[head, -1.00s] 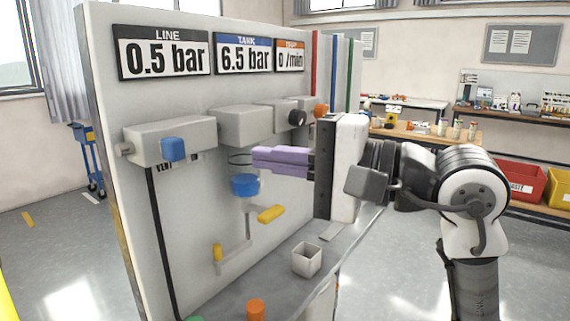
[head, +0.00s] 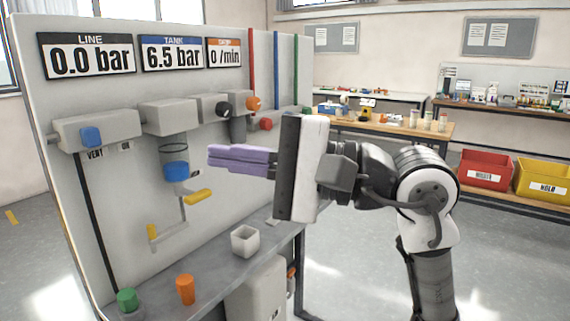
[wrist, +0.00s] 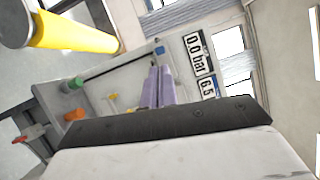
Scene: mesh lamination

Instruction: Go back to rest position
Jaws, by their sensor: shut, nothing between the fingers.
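My gripper (head: 212,157) has purple fingers that are shut with nothing between them. In the head view it points left, in front of the upright grey panel (head: 100,200) and clear of the shelf below. The wrist view also shows the shut fingers (wrist: 159,72), pointing toward the panel. The signs read LINE 0.0 bar (head: 88,60), TANK 6.5 bar (head: 172,54) and 0 /min (head: 224,52).
The panel's shelf holds a green knob (head: 127,300), an orange cylinder (head: 185,289) and a white open box (head: 245,241). A workbench (head: 390,127) stands behind my arm, with red (head: 486,169) and yellow (head: 543,179) bins at right. A yellow bar (wrist: 75,35) shows in the wrist view.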

